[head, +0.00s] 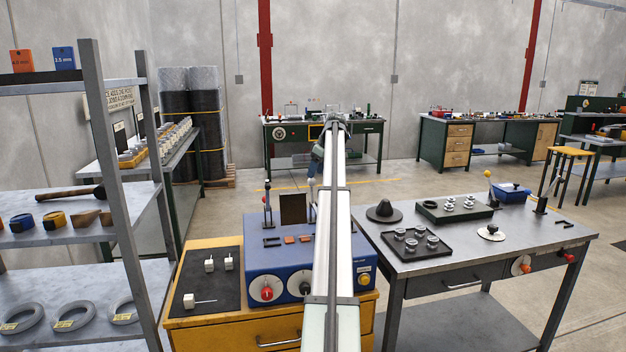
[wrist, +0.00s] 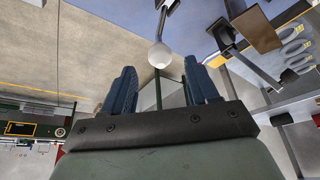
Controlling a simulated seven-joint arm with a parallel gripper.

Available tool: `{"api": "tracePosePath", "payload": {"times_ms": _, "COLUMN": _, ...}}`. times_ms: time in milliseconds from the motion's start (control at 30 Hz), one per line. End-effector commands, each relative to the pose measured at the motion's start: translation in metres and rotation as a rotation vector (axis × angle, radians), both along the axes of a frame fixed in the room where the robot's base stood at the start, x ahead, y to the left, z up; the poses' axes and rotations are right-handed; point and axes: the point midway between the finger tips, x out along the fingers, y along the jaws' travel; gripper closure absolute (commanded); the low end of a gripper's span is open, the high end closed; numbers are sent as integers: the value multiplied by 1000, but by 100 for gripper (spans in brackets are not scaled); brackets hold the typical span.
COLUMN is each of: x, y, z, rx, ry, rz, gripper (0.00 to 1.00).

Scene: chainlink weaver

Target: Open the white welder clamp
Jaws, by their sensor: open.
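The blue welder (head: 275,262) stands on the yellow cabinet, with red and black knobs on its front. In the wrist view a white ball knob (wrist: 159,55) on a thin lever appears between and just beyond my fingertips; I take it for the white welder clamp's handle. My gripper (head: 312,172) is above the welder's right rear side, partly hidden behind my arm. In the wrist view my gripper (wrist: 162,72) has its blue fingers wide apart with nothing held. I cannot tell whether they touch the knob. The clamp's base is hidden behind my arm in the head view.
A second upright lever (head: 267,193) stands at the welder's left rear, beside a dark plate (head: 293,208). A dark mat (head: 205,290) with small white blocks lies left of the welder. A grey worktable (head: 450,262) is at right, shelving (head: 120,150) at left.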

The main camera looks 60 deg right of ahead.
Motion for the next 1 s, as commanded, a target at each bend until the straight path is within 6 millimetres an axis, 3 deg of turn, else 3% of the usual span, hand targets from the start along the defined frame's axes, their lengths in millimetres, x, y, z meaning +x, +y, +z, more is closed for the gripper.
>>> {"api": "tracePosePath", "payload": {"times_ms": 100, "x": 7, "y": 1, "z": -18, "rx": 1, "ry": 0, "rz": 0, "gripper": 41}}
{"api": "tracePosePath", "payload": {"times_ms": 300, "x": 14, "y": 1, "z": -34, "rx": 1, "ry": 0, "rz": 0, "gripper": 41}}
{"api": "tracePosePath", "payload": {"times_ms": 733, "x": 17, "y": 0, "z": -40, "rx": 0, "ry": -1, "rz": 0, "gripper": 41}}
{"api": "tracePosePath", "payload": {"times_ms": 1000, "x": 17, "y": 0, "z": -40, "rx": 0, "ry": -1, "rz": 0, "gripper": 67}}
